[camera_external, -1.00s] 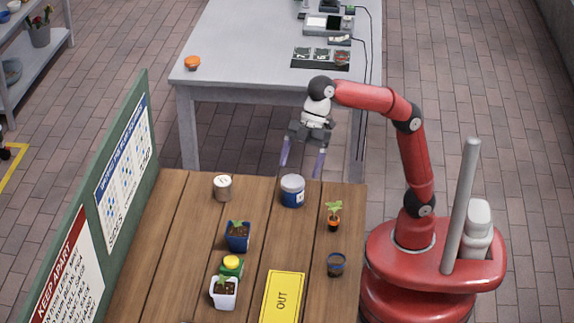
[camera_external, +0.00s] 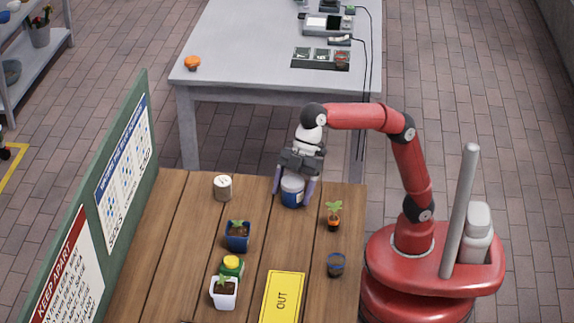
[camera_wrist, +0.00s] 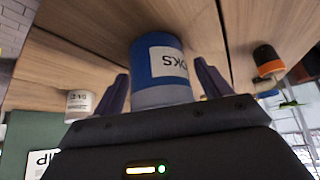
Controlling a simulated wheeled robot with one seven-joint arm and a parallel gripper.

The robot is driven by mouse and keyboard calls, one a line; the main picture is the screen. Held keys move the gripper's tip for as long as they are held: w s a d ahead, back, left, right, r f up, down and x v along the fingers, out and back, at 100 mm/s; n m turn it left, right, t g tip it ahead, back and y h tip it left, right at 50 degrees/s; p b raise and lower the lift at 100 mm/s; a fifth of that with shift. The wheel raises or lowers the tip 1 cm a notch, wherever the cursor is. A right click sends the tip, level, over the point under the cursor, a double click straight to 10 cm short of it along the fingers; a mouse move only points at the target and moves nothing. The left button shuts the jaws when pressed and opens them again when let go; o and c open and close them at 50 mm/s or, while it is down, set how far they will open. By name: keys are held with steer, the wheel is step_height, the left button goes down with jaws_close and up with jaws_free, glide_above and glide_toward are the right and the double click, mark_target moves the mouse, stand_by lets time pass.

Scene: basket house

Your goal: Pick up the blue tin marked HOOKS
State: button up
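The blue tin (camera_external: 292,194) with a pale lid stands upright at the far edge of the wooden table. In the wrist view the blue tin (camera_wrist: 158,55) shows a white label whose visible letters read "OKS", upside down. My gripper (camera_external: 295,190) is lowered over it from above, with one finger on each side. In the wrist view my gripper (camera_wrist: 160,85) has its fingers spread, with a visible gap between each finger and the tin. The tin's lid is partly hidden by my gripper in the external view.
A white tin (camera_external: 222,187) stands to the left on the wooden table (camera_external: 190,240). A seedling in an orange pot (camera_external: 334,222) stands to the right.

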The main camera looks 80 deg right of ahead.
mark_target(292, 181)
steer(key=c, duration=0.9)
steer(key=shift+r, duration=0.1)
steer(key=shift+c, duration=0.2)
step_height(292, 181, up, 20)
steer(key=p, duration=1.2)
